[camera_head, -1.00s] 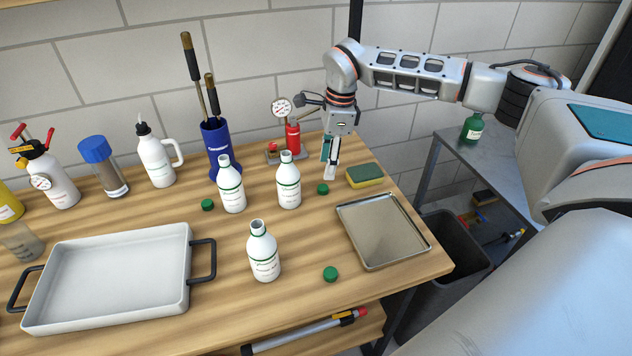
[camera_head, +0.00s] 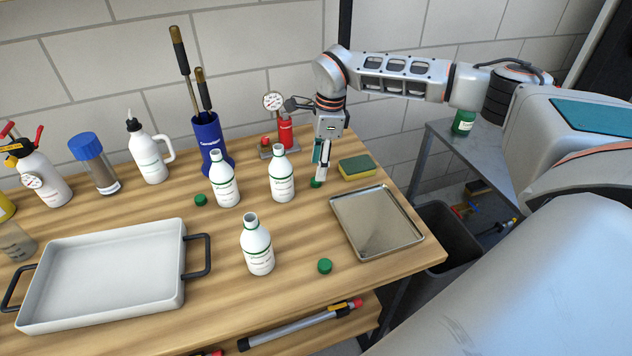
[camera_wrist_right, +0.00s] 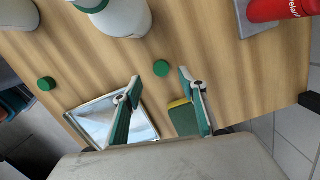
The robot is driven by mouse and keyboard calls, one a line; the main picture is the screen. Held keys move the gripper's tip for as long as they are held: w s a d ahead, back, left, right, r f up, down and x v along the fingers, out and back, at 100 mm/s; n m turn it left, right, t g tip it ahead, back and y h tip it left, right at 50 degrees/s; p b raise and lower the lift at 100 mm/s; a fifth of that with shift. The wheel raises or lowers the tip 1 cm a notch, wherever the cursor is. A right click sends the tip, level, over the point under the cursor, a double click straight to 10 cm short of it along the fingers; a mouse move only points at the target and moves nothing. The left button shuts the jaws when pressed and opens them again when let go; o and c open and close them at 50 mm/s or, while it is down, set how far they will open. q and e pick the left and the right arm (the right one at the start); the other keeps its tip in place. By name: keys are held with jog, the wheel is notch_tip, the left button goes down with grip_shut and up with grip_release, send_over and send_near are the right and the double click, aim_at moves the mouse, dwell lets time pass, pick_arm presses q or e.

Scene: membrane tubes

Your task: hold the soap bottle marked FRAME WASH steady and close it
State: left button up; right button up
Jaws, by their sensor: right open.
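Three white soap bottles with green labels stand upright with open necks: one at the back left (camera_head: 223,182), one at the back right (camera_head: 281,177) and one in front (camera_head: 257,247). The label print is too small to tell which is FRAME WASH. Green caps lie by them: a left cap (camera_head: 201,200), a front cap (camera_head: 325,266) and a back cap (camera_head: 316,183). My right gripper (camera_head: 321,179) points down, open, just above the back cap. In the right wrist view this cap (camera_wrist_right: 161,68) shows between the open fingertips (camera_wrist_right: 160,79). My left gripper is out of view.
A yellow-green sponge (camera_head: 356,167) and a metal tray (camera_head: 335,215) lie to the right of the gripper. A red pump with gauge (camera_head: 286,132) and a blue holder with tools (camera_head: 209,140) stand behind. A large white pan (camera_head: 100,322) fills the front left.

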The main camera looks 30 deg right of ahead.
jog(key=f, duration=0.5)
jog(key=shift+w+a, duration=0.25)
jog(key=shift+r, duration=0.1)
jog(key=c, duration=0.8)
